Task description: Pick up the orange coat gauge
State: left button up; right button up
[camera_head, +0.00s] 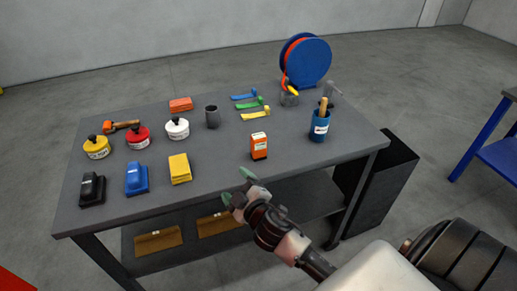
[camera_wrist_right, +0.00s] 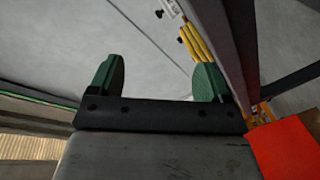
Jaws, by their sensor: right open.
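The orange coat gauge (camera_head: 259,146), a small upright orange block with a white label, stands near the front edge of the grey table, right of its middle. My right gripper (camera_head: 237,186) is in front of the table's front edge, below and to the left of the gauge in the picture, and apart from it. Its green fingertips are spread with nothing between them; the open right gripper (camera_wrist_right: 158,78) also shows in the right wrist view. I cannot make out the gauge there. My left gripper is not in view.
Near the gauge are a blue cup (camera_head: 320,127), a yellow block (camera_head: 180,169) and a dark cup (camera_head: 212,117). A blue reel (camera_head: 305,62) stands at the back. Several tins, blocks and coloured scrapers share the table (camera_head: 225,160). Bare tabletop surrounds the gauge.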

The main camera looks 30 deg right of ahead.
jog(key=w+a+r+n+g+y, duration=0.2)
jog(key=w+a+r+n+y, duration=0.15)
jog(key=r+n+y, duration=0.5)
jog(key=w+a+r+n+g+y, duration=0.25)
jog(key=a+n+y, duration=0.3)
jog(key=n, duration=0.65)
jog(key=n+g+h, duration=0.4)
jog(key=g+h, duration=0.4)
jog(key=h, duration=0.7)
send_over(259, 136)
jog(key=s, duration=0.1)
jog(key=f, duration=0.2)
jog(key=shift+s+a+f, duration=0.15)
jog(key=shift+a+f, duration=0.1)
jog(key=shift+f, duration=0.05)
jog(key=x, duration=0.1)
jog(key=p+x, duration=0.1)
jog(key=x, duration=0.2)
jog(key=shift+s+f, duration=0.15)
jog(key=shift+f, duration=0.3)
jog(key=shift+d+f, duration=0.1)
jog(key=shift+f, duration=0.45)
jog(key=shift+r, duration=0.1)
jog(key=c, duration=1.1)
